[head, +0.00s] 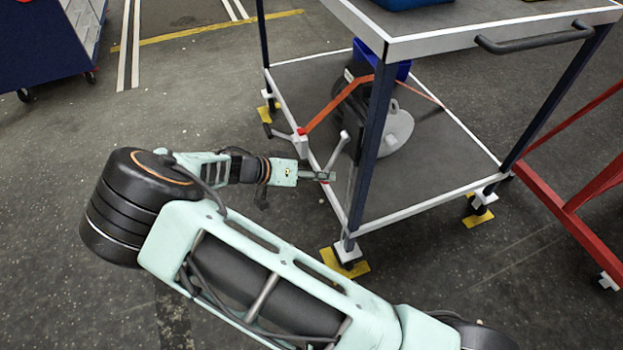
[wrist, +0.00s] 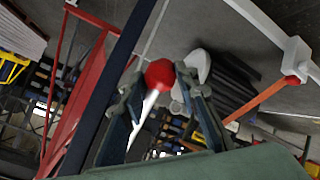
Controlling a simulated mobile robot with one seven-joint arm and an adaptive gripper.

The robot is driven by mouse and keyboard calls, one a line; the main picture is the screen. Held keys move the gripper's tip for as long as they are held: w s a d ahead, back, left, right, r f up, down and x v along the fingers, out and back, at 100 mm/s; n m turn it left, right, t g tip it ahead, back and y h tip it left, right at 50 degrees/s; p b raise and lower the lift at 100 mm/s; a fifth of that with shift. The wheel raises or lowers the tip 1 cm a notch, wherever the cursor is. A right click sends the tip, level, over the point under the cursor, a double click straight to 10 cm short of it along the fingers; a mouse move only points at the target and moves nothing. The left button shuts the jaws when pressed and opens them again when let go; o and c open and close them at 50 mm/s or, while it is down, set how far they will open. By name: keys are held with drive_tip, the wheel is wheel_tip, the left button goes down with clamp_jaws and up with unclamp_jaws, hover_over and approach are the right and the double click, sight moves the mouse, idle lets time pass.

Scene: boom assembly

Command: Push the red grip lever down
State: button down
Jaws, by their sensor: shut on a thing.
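The red grip lever shows in the wrist view as a round red knob (wrist: 158,74) on a pale rod (wrist: 146,112), which runs down between my fingers. My gripper (wrist: 163,92) is shut on the red grip, with one finger on each side of it. In the head view my gripper (head: 325,176) is at the near left edge of the cart's lower shelf.
A cart (head: 352,228) with a dark lower shelf stands in front of me, its corner post just right of my gripper. An orange strap (head: 335,107) crosses dark equipment on the shelf. A red frame (head: 550,192) stands at right.

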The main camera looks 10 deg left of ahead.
drive_tip(key=shift+w+d+f+b, duration=0.25)
drive_tip(key=shift+w+d+b, duration=0.1)
drive_tip(key=shift+w+d, duration=0.25)
drive_tip(key=shift+d, duration=0.15)
drive_tip(key=c, duration=1.5)
unclamp_jaws()
drive_tip(key=shift+f, duration=0.1)
drive_tip(key=shift+s+a+r, duration=0.3)
drive_tip(key=shift+a, duration=0.05)
drive_tip(key=v, duration=1.1)
